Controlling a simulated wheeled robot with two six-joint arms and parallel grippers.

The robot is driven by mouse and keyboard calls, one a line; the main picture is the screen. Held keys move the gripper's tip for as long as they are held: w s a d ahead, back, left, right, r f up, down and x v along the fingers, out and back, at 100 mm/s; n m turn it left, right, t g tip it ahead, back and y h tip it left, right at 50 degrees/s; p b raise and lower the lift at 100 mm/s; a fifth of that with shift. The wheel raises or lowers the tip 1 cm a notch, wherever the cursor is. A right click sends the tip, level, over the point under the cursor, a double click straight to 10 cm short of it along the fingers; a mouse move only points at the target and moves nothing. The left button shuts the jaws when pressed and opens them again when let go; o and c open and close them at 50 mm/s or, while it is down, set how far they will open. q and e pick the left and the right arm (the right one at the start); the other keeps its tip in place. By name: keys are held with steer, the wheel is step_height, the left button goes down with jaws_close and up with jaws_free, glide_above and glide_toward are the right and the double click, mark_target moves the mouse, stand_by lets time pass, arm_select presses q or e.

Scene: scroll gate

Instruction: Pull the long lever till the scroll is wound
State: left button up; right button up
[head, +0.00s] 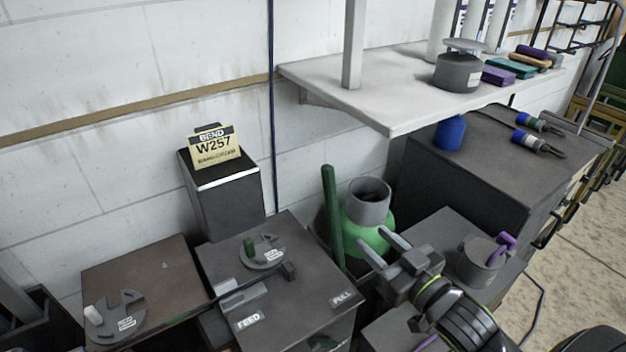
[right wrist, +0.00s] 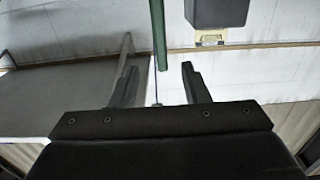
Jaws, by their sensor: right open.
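My right gripper (head: 376,241) is open and empty, beside the green vessel with a grey collar (head: 371,205). A long green bar (head: 333,215) stands upright to the left of the vessel, apart from the fingers. In the right wrist view the green bar (right wrist: 158,35) shows beyond the gap between my open fingers (right wrist: 158,72). I cannot tell which of these is the long lever. No scroll is clearly recognisable. My left gripper is not in view.
A dark box with a W257 sign (head: 217,146) stands by the wall. A pale shelf (head: 390,110) juts out above the right side. A grey pot with a purple handle (head: 482,262) stands right of my gripper. Sandy floor (head: 565,270) is clear at far right.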

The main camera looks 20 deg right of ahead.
mark_target(326, 194)
steer(key=w, duration=0.5)
steer(key=w+a, duration=0.1)
steer(key=w, duration=0.5)
steer(key=w+a, duration=0.1)
steer(key=w, duration=0.4)
steer(key=shift+w+a+r, duration=0.1)
steer(key=shift+w+a, duration=0.05)
steer(key=shift+w, duration=0.2)
jaws_close()
